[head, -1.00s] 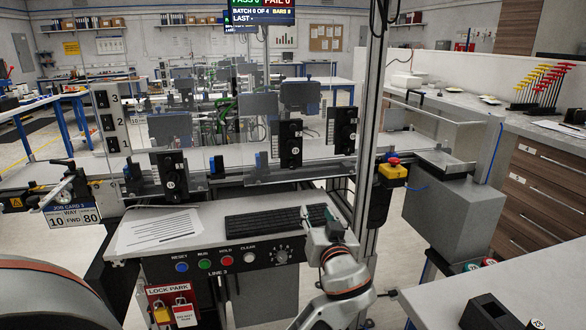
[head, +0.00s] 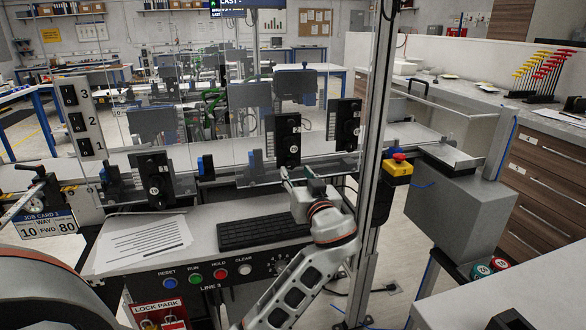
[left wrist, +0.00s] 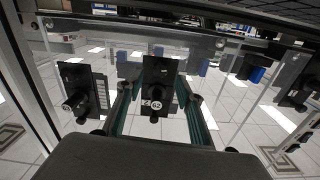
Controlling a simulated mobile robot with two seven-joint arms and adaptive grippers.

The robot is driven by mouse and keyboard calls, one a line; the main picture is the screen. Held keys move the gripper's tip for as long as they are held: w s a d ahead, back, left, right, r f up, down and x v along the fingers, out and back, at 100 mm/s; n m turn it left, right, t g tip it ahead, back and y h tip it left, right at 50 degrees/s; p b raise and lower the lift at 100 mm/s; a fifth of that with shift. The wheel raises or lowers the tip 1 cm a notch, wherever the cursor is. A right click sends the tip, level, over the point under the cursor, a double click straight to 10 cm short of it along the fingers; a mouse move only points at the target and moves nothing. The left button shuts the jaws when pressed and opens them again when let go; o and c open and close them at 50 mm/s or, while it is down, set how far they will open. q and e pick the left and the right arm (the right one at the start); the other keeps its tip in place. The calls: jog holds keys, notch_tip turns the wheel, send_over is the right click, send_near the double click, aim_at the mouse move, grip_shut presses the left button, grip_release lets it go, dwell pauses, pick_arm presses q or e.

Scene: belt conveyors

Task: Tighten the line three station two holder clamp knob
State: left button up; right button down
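The middle black holder (head: 287,128) stands upright behind a clear guard panel at the console marked LINE 3. Its round black clamp knob (left wrist: 155,116) sits low on its face beside a white label that seems to read 02. My left gripper (head: 300,174) is raised above the keyboard's right end, just in front of and below this holder. In the left wrist view its two fingers (left wrist: 157,92) are apart, with the holder framed between them. The fingers appear empty; I cannot tell how far off the knob is. My right gripper is not in view.
Similar holders stand at the left (head: 151,178) and right (head: 346,122). Below are a keyboard (head: 262,230), a paper sheet (head: 145,244) and console buttons (head: 219,271). An upright metal post (head: 376,150) and an emergency stop (head: 398,166) stand close to my left arm's right.

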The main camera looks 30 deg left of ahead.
aim_at(292, 165)
pick_arm(q)
jog(key=shift+x, duration=1.2)
jog(key=shift+w+a, duration=0.3)
jog(key=shift+a, duration=0.15)
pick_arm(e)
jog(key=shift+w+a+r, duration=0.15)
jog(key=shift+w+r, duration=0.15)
pick_arm(q)
grip_shut()
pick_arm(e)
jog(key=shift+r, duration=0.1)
